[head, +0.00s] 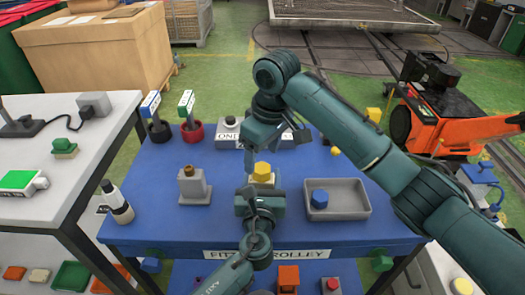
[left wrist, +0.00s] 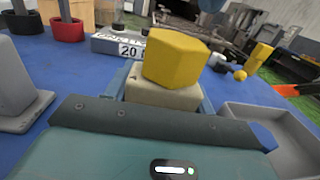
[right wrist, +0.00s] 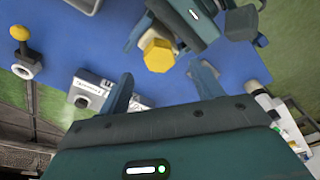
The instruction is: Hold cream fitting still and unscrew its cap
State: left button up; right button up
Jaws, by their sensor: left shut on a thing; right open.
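The cream fitting (left wrist: 163,95) stands upright between the fingers of my left gripper (head: 260,190), which is shut on it. The yellow six-sided cap (left wrist: 175,58) sits on top of the fitting. The cap also shows in the head view (head: 262,169) and, from above, in the right wrist view (right wrist: 158,55). My right gripper (head: 273,145) is open and empty, just behind and above the cap. In the right wrist view, the cap lies beyond its spread fingertips (right wrist: 163,82), apart from them. Much of the fitting is hidden by my left gripper in the head view.
On the blue trolley top (head: 150,225), a grey tray (head: 352,208) holds a blue six-sided piece (head: 320,198) at right. A grey block with a brass top (head: 193,186) stands at left. A bottle (head: 117,203) stands near the left edge. Pots and pale boxes line the back.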

aim_at(262, 168)
jog(key=m, duration=0.6)
jog(key=shift+s+a+m+h, duration=0.1)
jog(key=shift+m+h, duration=0.2)
jog(key=shift+h, duration=0.1)
jog(key=m, duration=0.4)
jog(key=shift+m+t+h, duration=0.3)
jog(key=shift+h, duration=0.1)
jog(key=shift+f, duration=2.05)
jog(key=shift+c, duration=0.4)
jog(key=c, duration=1.2)
jog(key=n, duration=0.4)
jog(key=shift+n+y, duration=0.4)
jog(key=shift+n, duration=0.7)
